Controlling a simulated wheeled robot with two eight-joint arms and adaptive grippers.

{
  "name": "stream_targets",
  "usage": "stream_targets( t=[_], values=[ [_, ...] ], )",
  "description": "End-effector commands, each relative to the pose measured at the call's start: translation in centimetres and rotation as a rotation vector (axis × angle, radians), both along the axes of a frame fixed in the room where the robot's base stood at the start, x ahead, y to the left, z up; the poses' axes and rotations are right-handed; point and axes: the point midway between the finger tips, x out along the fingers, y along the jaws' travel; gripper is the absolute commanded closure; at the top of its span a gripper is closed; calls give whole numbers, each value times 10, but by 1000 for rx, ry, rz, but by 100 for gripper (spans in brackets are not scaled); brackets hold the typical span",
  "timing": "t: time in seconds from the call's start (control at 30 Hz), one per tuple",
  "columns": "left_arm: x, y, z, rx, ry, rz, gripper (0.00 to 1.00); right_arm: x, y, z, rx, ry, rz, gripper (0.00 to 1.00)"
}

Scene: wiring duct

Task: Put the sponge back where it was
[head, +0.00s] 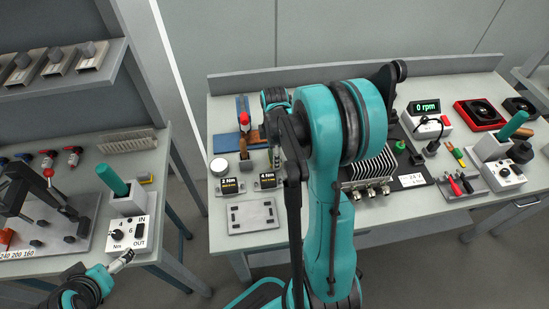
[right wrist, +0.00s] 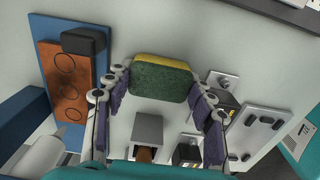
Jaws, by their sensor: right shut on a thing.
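The sponge (right wrist: 160,78), green with a yellow layer, sits between the two fingers of my right gripper (right wrist: 162,98) in the right wrist view. My right gripper is shut on it, with a finger at each side. In the head view my right gripper (head: 275,152) is over the left part of the middle table, and the sponge is hidden behind my arm. My left gripper (head: 122,261) is low at the left, by the front edge of the left table, partly in view; whether it is open or shut is unclear.
A blue board with a brown block (right wrist: 62,80) and dark piece lies left of the sponge. A grey box (right wrist: 148,128) and flat grey plate (head: 253,216) are near. Two torque displays (head: 231,186) stand on the table. A white round pot (head: 220,167) is at its left edge.

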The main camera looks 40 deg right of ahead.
Motion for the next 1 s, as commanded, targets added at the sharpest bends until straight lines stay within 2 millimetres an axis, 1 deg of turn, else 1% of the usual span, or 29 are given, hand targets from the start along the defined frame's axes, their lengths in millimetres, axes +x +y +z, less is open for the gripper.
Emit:
stream_targets(
  t=[0.03,0.23,0.4,0.43,0.47,0.5,0.83,0.93,1.0],
  values=[
    [0,0,-3,0,0,0,0,0,0,-6,0,0,0,73],
    [0,0,-1,0,0,0,0,0,0,-4,0,0,0,73],
    [0,0,-6,0,0,0,0,0,0,-9,0,0,0,73],
    [0,0,-5,0,0,0,0,0,0,-8,0,0,0,38],
    [0,0,-5,0,0,0,0,0,0,-7,0,0,0,30],
    [0,0,-5,0,0,0,0,0,0,-7,0,0,0,25],
    [0,0,-3,0,0,0,0,0,0,-5,0,0,0,25],
    [0,0,2,0,0,0,0,0,0,4,0,0,0,25],
    [0,0,7,0,0,0,0,0,0,17,0,0,0,25]
  ],
)
